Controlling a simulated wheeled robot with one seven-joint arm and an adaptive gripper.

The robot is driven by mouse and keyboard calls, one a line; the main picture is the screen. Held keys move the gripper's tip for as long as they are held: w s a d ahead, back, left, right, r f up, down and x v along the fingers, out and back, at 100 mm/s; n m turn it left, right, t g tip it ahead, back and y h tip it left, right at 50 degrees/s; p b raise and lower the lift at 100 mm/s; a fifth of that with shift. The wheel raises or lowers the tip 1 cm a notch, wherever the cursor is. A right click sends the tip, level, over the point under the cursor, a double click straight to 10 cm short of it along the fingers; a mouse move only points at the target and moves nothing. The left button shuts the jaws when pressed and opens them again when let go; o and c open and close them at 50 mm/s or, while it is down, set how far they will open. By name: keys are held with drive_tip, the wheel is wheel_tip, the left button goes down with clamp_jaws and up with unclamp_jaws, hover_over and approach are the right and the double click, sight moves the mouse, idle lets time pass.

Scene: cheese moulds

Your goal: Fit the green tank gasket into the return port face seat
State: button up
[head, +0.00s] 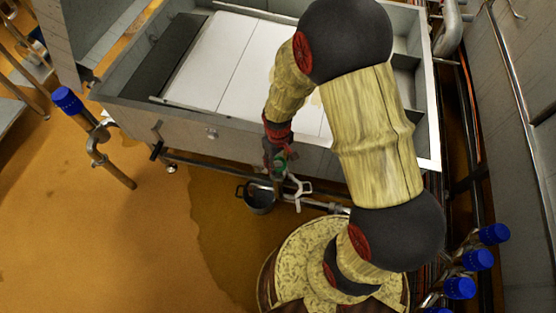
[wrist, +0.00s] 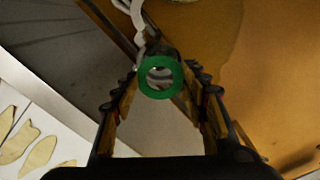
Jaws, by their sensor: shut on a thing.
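My gripper (wrist: 161,80) is shut on the green tank gasket (wrist: 160,94), a flat ring held between the two fingertips. Its open face is toward the wrist camera. A grey round pipe part (wrist: 167,50) shows behind and just above the ring and partly through its hole; I cannot tell whether they touch. In the head view my gripper (head: 279,162) hangs at the front wall of the steel tank, with a small bit of green at its tip. White-handled pipe fittings (head: 298,187) are just below it. The return port face seat cannot be made out clearly.
The steel tank (head: 230,133) with pale boards inside stands behind the gripper. A dark bucket (head: 260,200) stands on the wet orange floor below. Blue-capped pipes stand at left (head: 67,100) and lower right (head: 478,260). Open floor (head: 120,220) lies to the left.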

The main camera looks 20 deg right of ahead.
drive_tip(key=shift+f+b, duration=1.65)
drive_tip(key=shift+f, duration=1.2)
drive_tip(key=shift+p, duration=0.45)
drive_tip(key=shift+f, duration=0.25)
